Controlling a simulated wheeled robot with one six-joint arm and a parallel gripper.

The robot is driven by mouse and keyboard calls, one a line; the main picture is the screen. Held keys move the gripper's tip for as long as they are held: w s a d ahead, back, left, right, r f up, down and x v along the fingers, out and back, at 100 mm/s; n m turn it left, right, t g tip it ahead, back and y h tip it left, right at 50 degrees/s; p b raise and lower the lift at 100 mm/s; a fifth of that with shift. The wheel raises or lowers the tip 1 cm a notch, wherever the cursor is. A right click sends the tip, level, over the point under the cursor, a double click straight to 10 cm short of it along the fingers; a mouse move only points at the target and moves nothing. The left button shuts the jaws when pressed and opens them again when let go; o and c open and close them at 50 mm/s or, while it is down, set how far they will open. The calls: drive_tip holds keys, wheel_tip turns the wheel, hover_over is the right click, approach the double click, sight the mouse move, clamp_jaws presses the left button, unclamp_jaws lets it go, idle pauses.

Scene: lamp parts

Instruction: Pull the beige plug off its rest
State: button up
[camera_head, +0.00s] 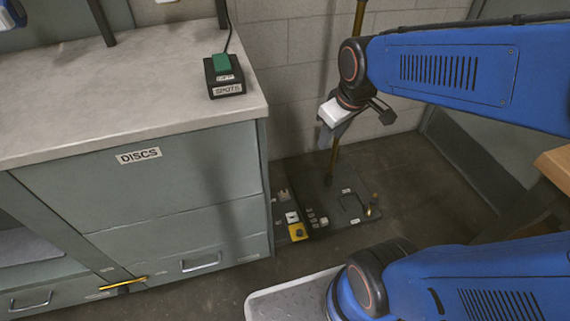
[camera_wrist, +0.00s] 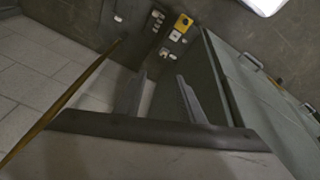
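A small pale beige piece (camera_head: 283,195), which may be the plug, sits on a dark strip on the floor beside the cabinet; it also shows as a small light spot in the wrist view (camera_wrist: 164,52). It is too small to tell how it sits on its rest. Another pale piece (camera_head: 324,221) is on the dark floor plate, so I cannot tell for certain which is the plug. My gripper (camera_head: 338,131) hangs well above the plate, near the brass pole. In the wrist view my gripper (camera_wrist: 161,76) has its fingers apart with nothing between them.
A brass pole (camera_head: 334,150) rises from the dark plate (camera_head: 345,222). A yellow box (camera_head: 298,232) lies near the cabinet (camera_head: 180,200). A green switch on a black box (camera_head: 223,75) stands on the countertop. A wooden edge (camera_head: 556,165) is at right.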

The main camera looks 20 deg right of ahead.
drive_tip(key=w+a+f+n+g, duration=0.15)
drive_tip(key=w+f+n, duration=0.25)
drive_tip(key=w+f, duration=0.45)
drive_tip(key=n+g, duration=0.2)
drive_tip(key=n, duration=0.8)
hover_over(284, 190)
wheel_tip(284, 190, down, 27)
wheel_tip(284, 190, down, 17)
drive_tip(key=shift+d+r, duration=0.1)
drive_tip(key=shift+r, duration=0.05)
drive_tip(key=shift+c, duration=0.7)
clamp_jaws()
drive_tip(key=c, duration=0.6)
unclamp_jaws()
clamp_jaws()
